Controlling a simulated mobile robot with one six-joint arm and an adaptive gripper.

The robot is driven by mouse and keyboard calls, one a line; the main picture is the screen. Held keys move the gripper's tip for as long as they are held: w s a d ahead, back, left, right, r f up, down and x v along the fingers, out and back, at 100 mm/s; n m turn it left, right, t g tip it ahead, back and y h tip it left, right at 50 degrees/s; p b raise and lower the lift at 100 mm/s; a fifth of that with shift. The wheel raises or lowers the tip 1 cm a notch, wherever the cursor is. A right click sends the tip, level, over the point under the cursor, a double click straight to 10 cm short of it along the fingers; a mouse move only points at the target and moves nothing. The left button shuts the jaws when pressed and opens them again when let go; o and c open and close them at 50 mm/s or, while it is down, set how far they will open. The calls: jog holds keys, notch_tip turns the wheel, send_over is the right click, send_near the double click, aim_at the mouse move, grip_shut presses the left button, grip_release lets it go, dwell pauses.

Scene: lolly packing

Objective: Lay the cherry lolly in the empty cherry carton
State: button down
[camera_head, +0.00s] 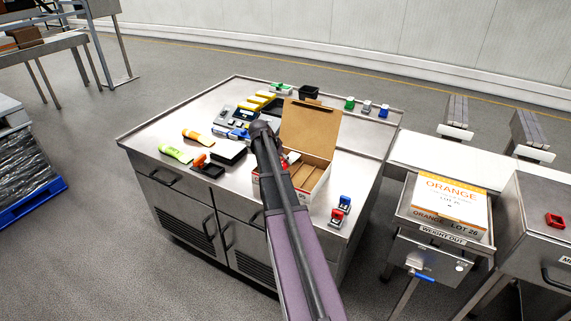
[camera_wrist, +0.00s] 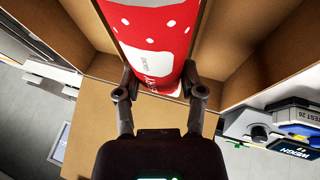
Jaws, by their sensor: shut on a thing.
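In the wrist view the cherry lolly (camera_wrist: 160,32), a red wrapper with white spots and a white label, is between the two fingers of my gripper (camera_wrist: 160,84). My gripper is shut on it. Brown cardboard walls of the open carton (camera_wrist: 245,40) show on both sides of the lolly. I cannot tell whether the lolly touches the carton floor. In the head view the carton's brown lid (camera_head: 310,128) stands up, and my arm hides my gripper and part of the carton's inside.
Yellow lollies (camera_head: 262,98), an orange lolly (camera_head: 198,138) and a green lolly (camera_head: 173,153) lie on the steel bench, left of the carton. Red (camera_head: 337,217) and blue (camera_head: 346,201) stamps stand right of it. An orange-labelled carton (camera_head: 450,205) sits on the side stand.

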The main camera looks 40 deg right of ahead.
jog(key=shift+f+b, duration=0.6)
dwell(0.3)
jog(key=shift+c, duration=1)
grip_release()
jog(key=shift+r, duration=0.15)
jog(key=shift+r+p, duration=0.65)
jog(key=shift+p, duration=0.2)
jog(key=p+v, duration=1)
jog(key=v, duration=0.1)
jog(key=shift+a+r, duration=0.15)
jog(key=shift+r, duration=0.15)
